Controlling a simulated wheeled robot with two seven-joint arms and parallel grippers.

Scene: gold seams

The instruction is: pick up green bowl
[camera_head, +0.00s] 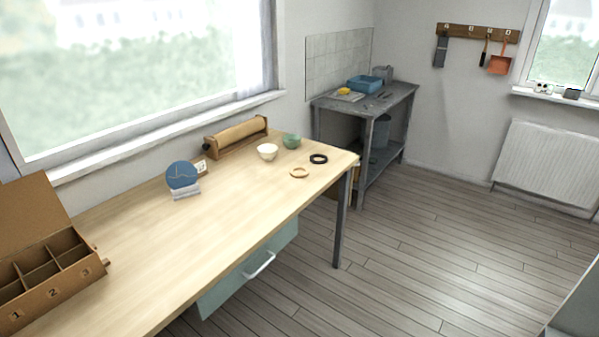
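The green bowl (291,141) is small and stands upright near the back right end of the light wooden table (226,216). A white bowl (267,152) stands just left of it and a little nearer. Neither of my grippers is in this view.
A tan ring (299,172) and a black ring (318,159) lie near the green bowl. A wooden roll holder (236,137) stands behind, by the window. A blue round plate on a stand (183,177) and a numbered compartment box (45,262) are farther left. The table's middle is clear.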

